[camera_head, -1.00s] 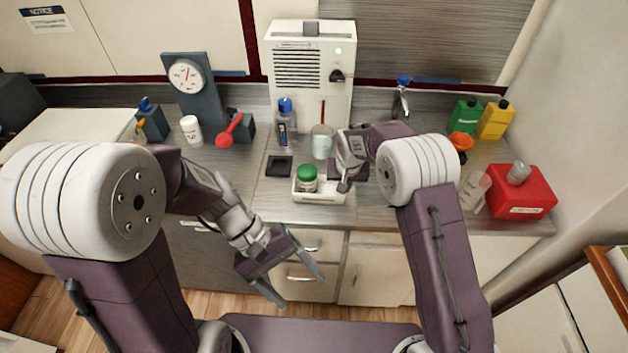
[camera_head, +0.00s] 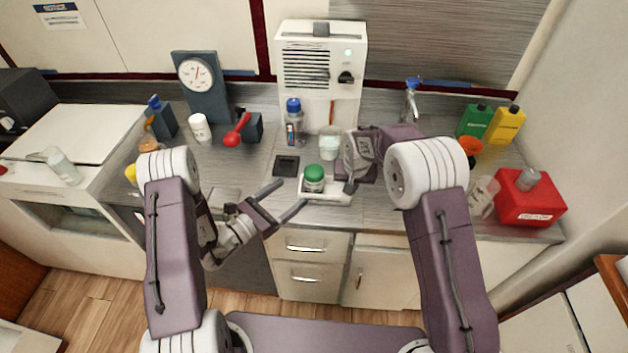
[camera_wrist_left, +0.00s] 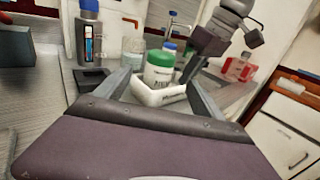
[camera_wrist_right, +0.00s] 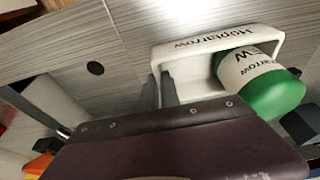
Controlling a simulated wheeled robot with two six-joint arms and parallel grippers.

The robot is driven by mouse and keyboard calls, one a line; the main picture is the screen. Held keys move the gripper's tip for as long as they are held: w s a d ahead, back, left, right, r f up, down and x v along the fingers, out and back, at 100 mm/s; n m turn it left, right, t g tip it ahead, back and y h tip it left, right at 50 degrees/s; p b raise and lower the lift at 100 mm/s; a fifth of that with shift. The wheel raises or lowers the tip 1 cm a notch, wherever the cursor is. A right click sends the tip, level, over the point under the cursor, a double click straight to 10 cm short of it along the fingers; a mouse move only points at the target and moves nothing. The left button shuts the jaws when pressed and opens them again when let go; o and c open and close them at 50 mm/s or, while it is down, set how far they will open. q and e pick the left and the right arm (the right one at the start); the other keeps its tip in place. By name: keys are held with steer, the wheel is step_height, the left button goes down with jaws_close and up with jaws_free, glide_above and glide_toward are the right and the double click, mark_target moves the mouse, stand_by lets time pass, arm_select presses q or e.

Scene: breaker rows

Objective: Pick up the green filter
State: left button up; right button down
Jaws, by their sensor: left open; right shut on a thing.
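A white jar with a green lid (camera_head: 314,180) stands in a small white tray (camera_head: 332,199) near the counter's front edge. It looks like the green filter. The jar (camera_wrist_left: 159,74) is upright in the left wrist view, beyond my left fingertips. My left gripper (camera_head: 294,194) is open and empty, just left of the tray. My right gripper (camera_head: 350,186) is shut on the tray's right end. In the right wrist view its fingers (camera_wrist_right: 164,88) are at the tray's end wall, and the jar (camera_wrist_right: 258,80) is inside the tray, clear of them.
A black square pad (camera_head: 286,166) lies left of the tray. Behind stand a blue-capped bottle (camera_head: 294,124), a glass beaker (camera_head: 330,145) and a white machine (camera_head: 320,75). A red container (camera_head: 530,202) stands at the right. A red-handled thing (camera_head: 236,133) is at the left.

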mark_target(315, 174)
arm_select(q)
steer(key=x, duration=1.1)
steer(key=shift+r, duration=0.15)
jaws_close()
step_height(315, 174, up, 10)
steer(key=shift+r, duration=0.1)
arm_select(e)
steer(key=c, duration=1.5)
jaws_free()
steer(key=shift+r, duration=0.1)
steer(key=v, duration=1.1)
steer(key=shift+r, duration=0.4)
